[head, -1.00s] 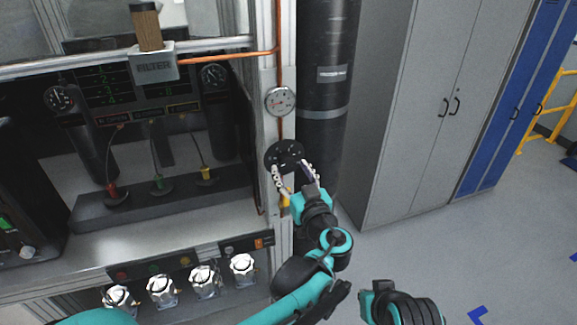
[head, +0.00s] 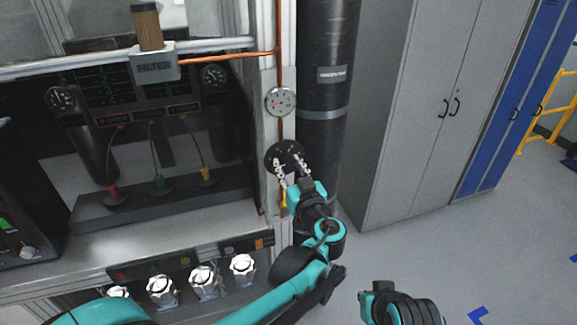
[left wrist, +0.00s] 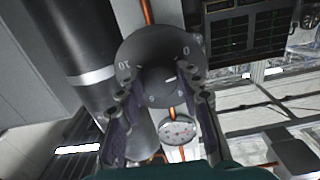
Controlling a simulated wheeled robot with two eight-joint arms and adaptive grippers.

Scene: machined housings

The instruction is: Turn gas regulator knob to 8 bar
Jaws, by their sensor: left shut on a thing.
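The gas regulator knob (head: 279,150) is a round black dial on the post below a small gauge. In the left wrist view its dial plate (left wrist: 145,52) carries white numbers, with 0 and 10 readable, around a dark central grip (left wrist: 158,84) with a short white pointer mark. My left gripper (head: 292,178) is at the knob from below. In the left wrist view its fingers (left wrist: 160,98) stand on both sides of the central grip, shut on it and partly hiding the plate. No right gripper fingers show.
The round gauge (head: 280,102) sits above the knob on a copper pipe (head: 279,40). A black gas cylinder (head: 322,130) stands close on the right, before a grey cabinet (head: 440,60). A bench with silver knobs (head: 204,283) is on the left.

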